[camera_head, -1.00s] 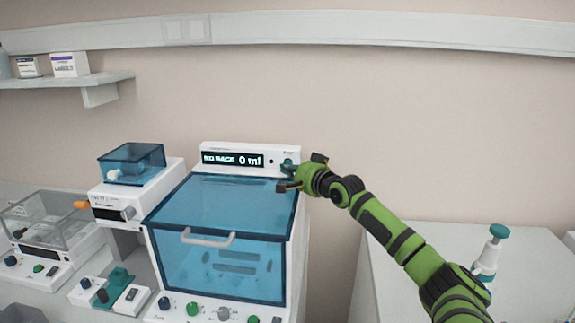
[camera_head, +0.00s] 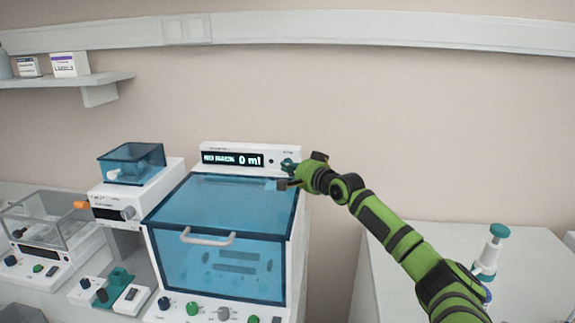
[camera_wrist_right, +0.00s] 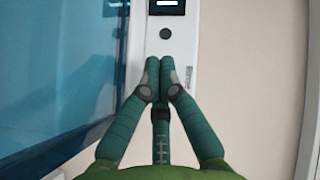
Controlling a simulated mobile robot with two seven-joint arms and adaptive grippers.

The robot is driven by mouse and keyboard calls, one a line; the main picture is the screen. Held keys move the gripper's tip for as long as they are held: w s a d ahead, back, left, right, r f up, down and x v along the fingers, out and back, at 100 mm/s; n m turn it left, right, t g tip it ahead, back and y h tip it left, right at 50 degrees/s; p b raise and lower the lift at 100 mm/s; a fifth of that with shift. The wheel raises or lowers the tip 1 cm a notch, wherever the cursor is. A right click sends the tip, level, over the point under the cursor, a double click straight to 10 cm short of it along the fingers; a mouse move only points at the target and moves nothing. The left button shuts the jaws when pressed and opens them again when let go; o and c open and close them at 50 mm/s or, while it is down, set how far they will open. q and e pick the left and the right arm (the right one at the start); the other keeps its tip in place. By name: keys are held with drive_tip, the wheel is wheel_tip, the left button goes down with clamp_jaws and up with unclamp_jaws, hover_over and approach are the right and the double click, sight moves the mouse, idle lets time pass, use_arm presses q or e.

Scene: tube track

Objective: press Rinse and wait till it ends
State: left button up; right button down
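The machine with the blue transparent lid (camera_head: 225,205) stands in the middle of the bench. Its white top panel has a dark display (camera_head: 232,159) that reads "NO RACK 0 ml", the first words blurred. A small dark round button (camera_head: 271,161) sits right of the display; it also shows in the right wrist view (camera_wrist_right: 166,34). No Rinse label is legible. My right gripper (camera_head: 289,166) is at the panel's right end; in the right wrist view its fingertips (camera_wrist_right: 162,68) are together, just below the button and apart from it in the picture. My left gripper is not in view.
Left of the machine stand a smaller unit with a blue lid (camera_head: 133,162) and a clear-lidded box (camera_head: 50,222). A small control block (camera_head: 110,290) sits in front.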

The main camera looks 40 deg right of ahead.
drive_tip(key=shift+w+d, duration=0.25)
drive_tip(key=shift+d, duration=0.05)
idle(0.4)
drive_tip(key=shift+s+a+r+p, duration=0.1)
drive_tip(key=shift+s+a+p, duration=0.1)
drive_tip(key=shift+a+p, duration=0.15)
drive_tip(key=shift+s+a+p, duration=0.3)
drive_tip(key=shift+s+p, duration=0.05)
drive_tip(key=shift+p, duration=0.15)
